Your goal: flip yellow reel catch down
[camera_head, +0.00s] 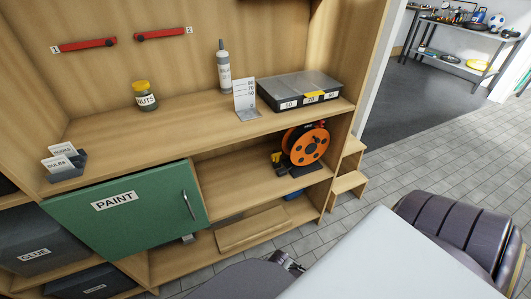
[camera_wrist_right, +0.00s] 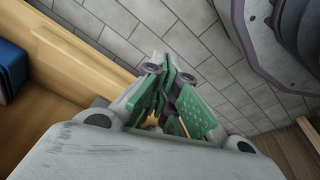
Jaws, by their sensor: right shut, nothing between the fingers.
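An orange cable reel (camera_head: 306,146) on a dark stand is on the middle shelf, right of the green cabinet door. A small yellow part (camera_head: 276,157), apparently the catch, shows at the left of the reel; it is too small to tell whether it is up or down. My right gripper (camera_wrist_right: 172,92), with green finger pads, is shut and empty in the right wrist view. Floor tiles and a wooden edge lie beyond it. Neither the reel nor the catch shows in that view. My left gripper is not in view.
The green PAINT door (camera_head: 140,208) is left of the reel. Above are a grey-lidded case (camera_head: 298,88), a bottle (camera_head: 223,72) and a NUTS jar (camera_head: 145,100). A blue object (camera_wrist_right: 12,70) is at the wrist view's left. Wooden steps (camera_head: 348,183) stand right of the shelves.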

